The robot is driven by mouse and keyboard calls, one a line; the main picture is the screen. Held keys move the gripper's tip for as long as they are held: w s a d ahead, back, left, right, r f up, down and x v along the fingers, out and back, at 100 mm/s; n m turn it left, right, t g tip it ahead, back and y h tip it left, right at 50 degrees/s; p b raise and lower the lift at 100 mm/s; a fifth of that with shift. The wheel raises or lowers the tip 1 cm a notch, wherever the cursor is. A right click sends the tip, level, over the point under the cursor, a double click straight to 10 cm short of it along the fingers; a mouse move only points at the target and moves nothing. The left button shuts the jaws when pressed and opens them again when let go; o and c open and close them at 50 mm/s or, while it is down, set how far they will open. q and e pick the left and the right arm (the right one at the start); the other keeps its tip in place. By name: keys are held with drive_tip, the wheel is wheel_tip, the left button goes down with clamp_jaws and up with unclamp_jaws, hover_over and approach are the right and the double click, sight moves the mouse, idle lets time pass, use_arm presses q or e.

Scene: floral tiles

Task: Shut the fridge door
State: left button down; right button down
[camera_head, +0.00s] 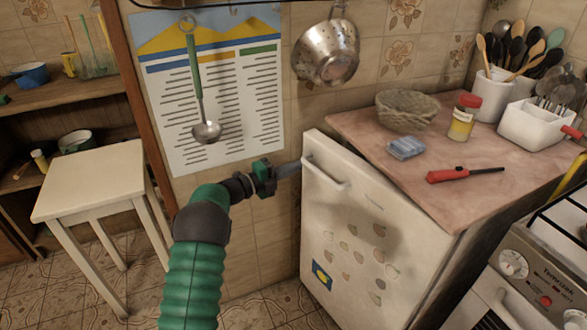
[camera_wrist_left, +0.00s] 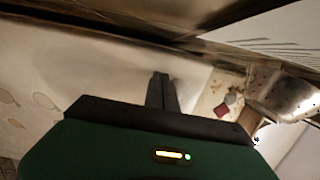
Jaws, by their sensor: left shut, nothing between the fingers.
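The white fridge door (camera_head: 365,235) stands below the counter, with its bar handle (camera_head: 326,172) near the upper left corner. Its top left edge sticks out a little past the counter; I cannot tell how wide any gap is. Magnets dot its front. My left gripper (camera_head: 290,168) is shut and empty, its fingers pointing right at the door's left edge, close to the handle. Contact cannot be told. In the left wrist view the shut fingers (camera_wrist_left: 161,78) show in front of a pale surface, with the door's magnets (camera_wrist_left: 42,101) at the left. My right gripper is out of view.
The pink counter (camera_head: 370,125) above holds a basket (camera_head: 407,110), a jar (camera_head: 463,118), a blue sponge (camera_head: 406,148) and a red lighter (camera_head: 455,175). A stove (camera_head: 530,270) stands at the right, a white stool (camera_head: 95,180) at the left. A ladle (camera_head: 207,130) hangs on the wall.

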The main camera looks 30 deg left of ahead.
use_arm(q)
drive_tip(key=p+v, duration=0.4)
drive_tip(key=v, duration=1.2)
drive_tip(key=shift+s+a, duration=0.2)
drive_tip(key=shift+s, duration=0.15)
